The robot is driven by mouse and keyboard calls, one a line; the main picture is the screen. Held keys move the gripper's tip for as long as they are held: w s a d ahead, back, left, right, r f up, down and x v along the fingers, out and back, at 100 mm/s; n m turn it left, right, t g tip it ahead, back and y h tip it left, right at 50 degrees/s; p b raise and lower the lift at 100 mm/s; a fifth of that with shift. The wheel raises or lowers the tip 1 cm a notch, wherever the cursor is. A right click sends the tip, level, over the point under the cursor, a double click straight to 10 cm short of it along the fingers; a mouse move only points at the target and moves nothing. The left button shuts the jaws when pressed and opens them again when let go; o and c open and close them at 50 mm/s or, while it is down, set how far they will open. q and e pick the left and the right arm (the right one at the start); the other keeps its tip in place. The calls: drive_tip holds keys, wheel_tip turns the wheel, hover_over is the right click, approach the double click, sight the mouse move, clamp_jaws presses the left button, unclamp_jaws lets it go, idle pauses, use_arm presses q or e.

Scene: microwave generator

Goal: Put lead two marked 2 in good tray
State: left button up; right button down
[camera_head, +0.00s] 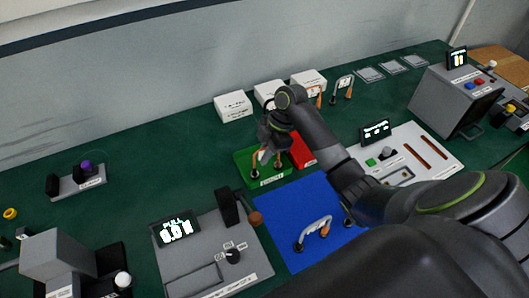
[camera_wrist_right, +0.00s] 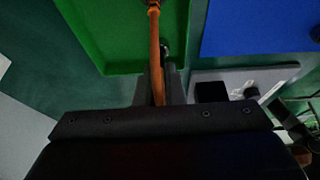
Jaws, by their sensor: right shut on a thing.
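My right gripper (camera_head: 268,150) is shut on a lead (camera_head: 281,158) with orange ends. The lead hangs down over the green tray (camera_head: 244,166), with its ends low over the tray floor; I cannot tell if they touch it. The number on the held lead is not readable. The tray's front label is too small to read. In the right wrist view my right gripper (camera_wrist_right: 160,88) points at the green tray (camera_wrist_right: 112,52), and an orange part of the lead (camera_wrist_right: 154,45) stands between the fingers. My left gripper is not in view.
A red tray (camera_head: 306,157) adjoins the green one on the right. A blue mat (camera_head: 283,212) in front bears another lead (camera_head: 313,231). More leads (camera_head: 343,87) stand at the back near white boxes (camera_head: 234,107). A grey meter unit (camera_head: 215,250) is at front left.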

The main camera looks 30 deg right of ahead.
drive_tip(key=shift+f, duration=0.15)
drive_tip(key=c, duration=1.5)
unclamp_jaws()
drive_tip(key=b+v, duration=0.2)
drive_tip(key=v, duration=0.7)
drive_tip(key=shift+w, duration=0.1)
drive_tip(key=p+v, duration=0.1)
drive_tip(key=v, duration=0.1)
drive_tip(key=shift+r, duration=0.3)
drive_tip(key=shift+d+r, duration=0.25)
drive_tip(key=shift+r, duration=0.15)
drive_tip(key=shift+f, duration=0.1)
